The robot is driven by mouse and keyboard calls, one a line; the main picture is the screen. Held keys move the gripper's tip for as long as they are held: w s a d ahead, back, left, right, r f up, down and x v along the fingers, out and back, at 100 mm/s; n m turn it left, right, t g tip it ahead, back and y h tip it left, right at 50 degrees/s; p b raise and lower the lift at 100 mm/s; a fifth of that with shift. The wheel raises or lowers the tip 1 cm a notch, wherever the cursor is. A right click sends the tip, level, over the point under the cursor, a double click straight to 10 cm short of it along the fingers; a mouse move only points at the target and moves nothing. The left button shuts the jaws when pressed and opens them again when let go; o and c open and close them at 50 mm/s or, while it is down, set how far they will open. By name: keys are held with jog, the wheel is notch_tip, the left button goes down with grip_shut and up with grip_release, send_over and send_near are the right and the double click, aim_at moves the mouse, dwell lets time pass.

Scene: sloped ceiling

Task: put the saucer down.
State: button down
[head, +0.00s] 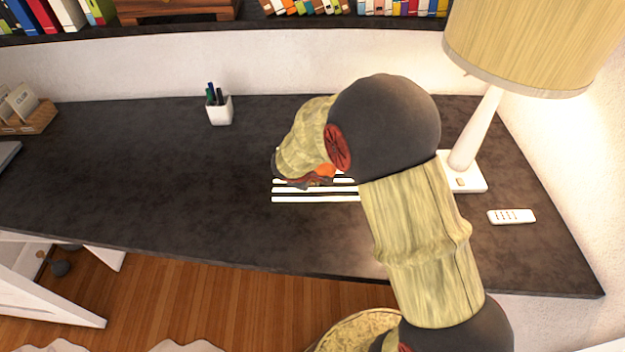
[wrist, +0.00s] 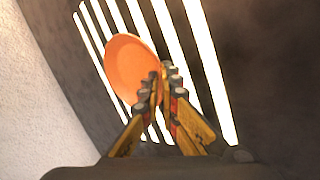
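The orange saucer (wrist: 128,66) shows in the wrist view, with its rim between the fingertips of my gripper (wrist: 160,80). The fingers are close together and look shut on that rim. In the head view only a small orange part of the saucer (head: 326,170) shows, beside my gripper (head: 312,182); my arm hides the rest. The saucer is over or against a set of white parallel bars (head: 315,199) on the dark desk (head: 150,170). I cannot tell whether it touches them.
A white pen cup (head: 220,112) stands at the back of the desk. A lamp (head: 475,135) and a white remote (head: 511,216) are at the right. A wooden card holder (head: 30,121) is at the far left. The desk left of the bars is clear.

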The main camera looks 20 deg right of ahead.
jog(key=shift+f, duration=0.2)
jog(key=c, duration=2.3)
grip_release()
jog(key=shift+r, duration=0.15)
jog(key=shift+r, duration=0.15)
jog(key=s+a+r+m+y+p, duration=0.1)
jog(key=s+r+m+p, duration=0.15)
jog(key=s+r, duration=0.75)
jog(key=s+a+r+m+p, duration=0.25)
jog(key=s+r, duration=0.35)
jog(key=r, duration=0.7)
jog(key=s+a+r+m+y, duration=0.1)
jog(key=s+r, duration=0.1)
jog(key=s, duration=0.2)
jog(key=s+a+r+m+y, duration=0.1)
jog(key=s+a+r, duration=0.1)
jog(key=s, duration=0.3)
jog(key=s+a+r+m+y+b, duration=0.1)
jog(key=s+r+m, duration=0.1)
jog(key=s, duration=0.2)
jog(key=shift+s+a+r+t+y, duration=0.25)
jog(key=shift+r+t+y, duration=0.05)
jog(key=shift+t+y, duration=0.1)
